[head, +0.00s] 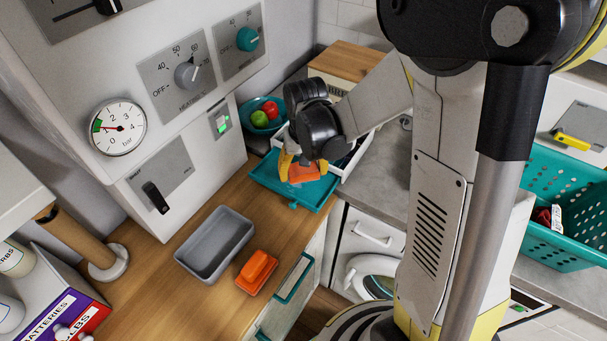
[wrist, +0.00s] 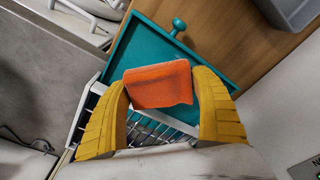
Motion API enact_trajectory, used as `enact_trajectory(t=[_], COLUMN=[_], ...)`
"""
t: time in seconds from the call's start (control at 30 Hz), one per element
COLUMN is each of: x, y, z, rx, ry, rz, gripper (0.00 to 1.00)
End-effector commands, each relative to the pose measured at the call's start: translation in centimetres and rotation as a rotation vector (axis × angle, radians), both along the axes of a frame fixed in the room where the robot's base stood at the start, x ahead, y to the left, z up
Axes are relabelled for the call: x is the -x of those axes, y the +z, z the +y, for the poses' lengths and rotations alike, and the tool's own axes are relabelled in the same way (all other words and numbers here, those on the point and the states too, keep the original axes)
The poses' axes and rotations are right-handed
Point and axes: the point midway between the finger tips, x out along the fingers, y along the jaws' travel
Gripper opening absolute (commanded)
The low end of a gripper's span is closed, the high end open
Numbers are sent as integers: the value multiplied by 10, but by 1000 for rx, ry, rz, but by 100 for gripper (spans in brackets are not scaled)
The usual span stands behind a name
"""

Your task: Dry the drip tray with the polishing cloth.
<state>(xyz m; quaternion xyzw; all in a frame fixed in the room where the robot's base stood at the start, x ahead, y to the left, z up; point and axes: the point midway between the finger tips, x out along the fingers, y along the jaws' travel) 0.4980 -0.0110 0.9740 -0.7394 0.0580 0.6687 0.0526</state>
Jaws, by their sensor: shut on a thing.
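My gripper (head: 303,167) has yellow fingers and is shut on an orange cloth (head: 306,173). In the wrist view the cloth (wrist: 158,85) sits between the two fingertips. The teal tray with a small knob (head: 268,181), which I take for the drip tray, lies on the wooden counter under my gripper. In the wrist view the tray (wrist: 135,52) shows beyond and around the cloth. The cloth is over the tray; I cannot tell whether it touches it. My gripper and the cloth hide part of the tray.
A grey tub (head: 215,243) and a second orange item (head: 257,271) sit on the counter nearer me. A white rack (head: 352,163) adjoins the tray on the right. A teal bowl of fruit (head: 262,122) stands behind. The white control cabinet (head: 180,110) rises at left.

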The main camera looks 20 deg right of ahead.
Motion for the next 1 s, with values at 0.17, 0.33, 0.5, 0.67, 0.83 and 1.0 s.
enact_trajectory(t=[0.17, 0.33, 0.5, 0.67, 0.83, 1.0], x=[-4, -6, -6, -6, -6, -5], y=[19, 29, 29, 29, 29, 26], z=[-1, -1, -1, -1, -1, -2], rx=[0, 0, 0, 0, 0, 0], ry=[0, 1, 1, 1, 1, -6], rz=[0, 0, 0, 0, 0, 0], gripper=[41, 41, 41, 41, 41, 41])
